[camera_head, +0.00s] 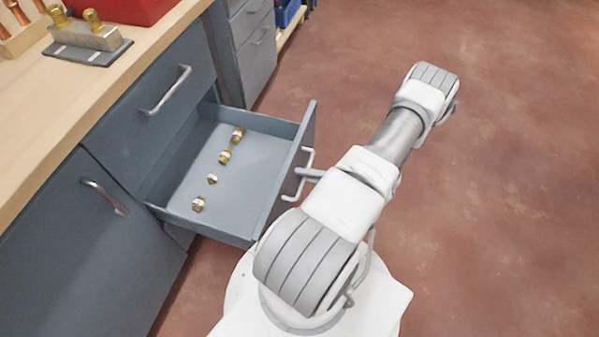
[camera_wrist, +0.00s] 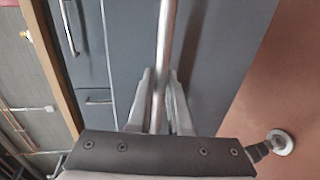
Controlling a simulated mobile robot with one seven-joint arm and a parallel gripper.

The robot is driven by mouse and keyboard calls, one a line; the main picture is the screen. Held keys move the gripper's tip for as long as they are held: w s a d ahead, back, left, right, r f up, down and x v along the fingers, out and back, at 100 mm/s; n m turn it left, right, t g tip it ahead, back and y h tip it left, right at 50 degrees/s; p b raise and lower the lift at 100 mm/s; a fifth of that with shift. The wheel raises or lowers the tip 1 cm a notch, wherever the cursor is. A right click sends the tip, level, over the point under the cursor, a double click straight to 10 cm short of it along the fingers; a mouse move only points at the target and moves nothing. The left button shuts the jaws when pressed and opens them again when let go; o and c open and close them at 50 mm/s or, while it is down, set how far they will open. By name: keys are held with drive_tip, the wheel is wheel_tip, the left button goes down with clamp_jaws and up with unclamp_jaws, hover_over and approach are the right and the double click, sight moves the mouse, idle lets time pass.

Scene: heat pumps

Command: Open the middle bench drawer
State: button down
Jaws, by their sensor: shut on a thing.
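The middle bench drawer (camera_head: 222,172) stands pulled well out of the grey bench in the head view. Several brass-and-white fittings (camera_head: 225,157) lie in a row on its floor. Its front carries a silver bar handle (camera_head: 304,173), which also crosses the wrist view (camera_wrist: 166,50). My gripper (camera_wrist: 160,100) is shut on the handle, with one finger on each side of the bar.
A closed drawer with a handle (camera_head: 166,91) is above the open one, and a closed door (camera_head: 85,240) is at left. The wooden worktop (camera_head: 60,105) bears a red box (camera_head: 122,8) and a metal block (camera_head: 88,38). The reddish floor (camera_head: 500,160) at right is clear.

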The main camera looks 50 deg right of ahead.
drive_tip(key=c, duration=0.8)
unclamp_jaws()
drive_tip(key=shift+c, duration=0.2)
drive_tip(key=p+v, duration=0.1)
drive_tip(key=v, duration=1.6)
drive_tip(key=shift+s+p, duration=0.25)
drive_tip(key=shift+p, duration=0.15)
